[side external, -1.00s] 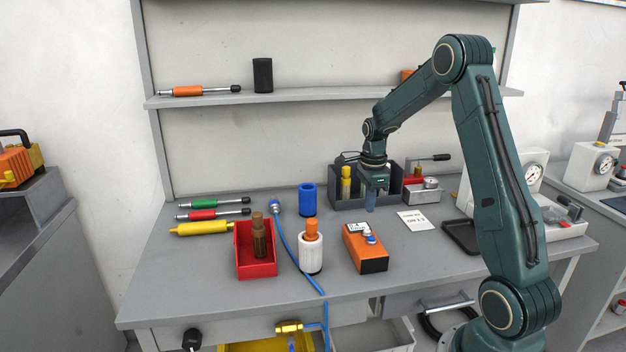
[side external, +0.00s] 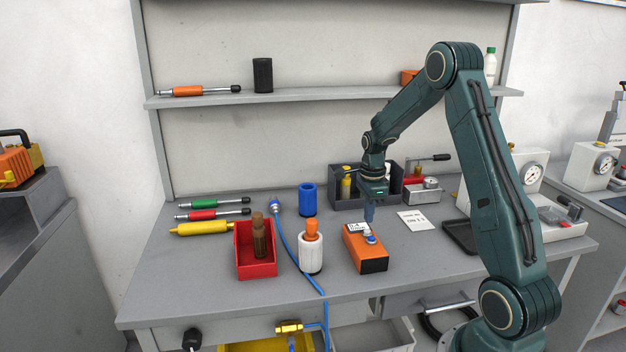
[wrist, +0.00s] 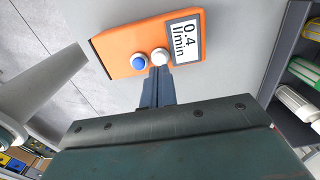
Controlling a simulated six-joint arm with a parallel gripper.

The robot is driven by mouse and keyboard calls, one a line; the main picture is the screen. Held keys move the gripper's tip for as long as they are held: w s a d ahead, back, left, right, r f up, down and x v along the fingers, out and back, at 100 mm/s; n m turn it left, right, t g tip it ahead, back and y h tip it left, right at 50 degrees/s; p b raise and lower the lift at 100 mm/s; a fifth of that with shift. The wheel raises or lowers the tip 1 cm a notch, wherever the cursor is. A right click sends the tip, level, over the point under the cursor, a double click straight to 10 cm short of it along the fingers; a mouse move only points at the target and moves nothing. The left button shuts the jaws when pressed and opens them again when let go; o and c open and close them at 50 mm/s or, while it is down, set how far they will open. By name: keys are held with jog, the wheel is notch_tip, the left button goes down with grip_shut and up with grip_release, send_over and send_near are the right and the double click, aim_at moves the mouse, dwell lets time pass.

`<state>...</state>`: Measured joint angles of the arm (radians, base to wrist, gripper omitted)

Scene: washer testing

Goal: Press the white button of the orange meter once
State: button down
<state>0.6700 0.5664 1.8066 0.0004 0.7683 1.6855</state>
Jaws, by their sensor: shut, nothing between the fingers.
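The orange meter (side external: 366,250) lies on the grey bench, with a display and two buttons on top. In the wrist view, the orange meter (wrist: 120,40) shows a display (wrist: 185,38) reading 0.4 l/min. Its white button (wrist: 160,56) sits between the display and the blue button (wrist: 139,62). My gripper (side external: 369,220) is shut and empty, pointing down just behind and above the meter. In the wrist view, my gripper's fingertips (wrist: 158,72) appear right at the lower edge of the white button; I cannot tell whether they touch it.
A red bin (side external: 256,262) with a brown-capped bottle and a white bottle with an orange cap (side external: 311,252) stand left of the meter. A dark grey bin (side external: 350,196) is behind my gripper. A paper note (side external: 412,221) lies to the right on bare bench.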

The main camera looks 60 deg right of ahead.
jog(key=shift+f, duration=1.6)
dwell(0.7)
jog(key=shift+r, duration=3.5)
notch_tip(320, 180, up, 6)
send_over(367, 230)
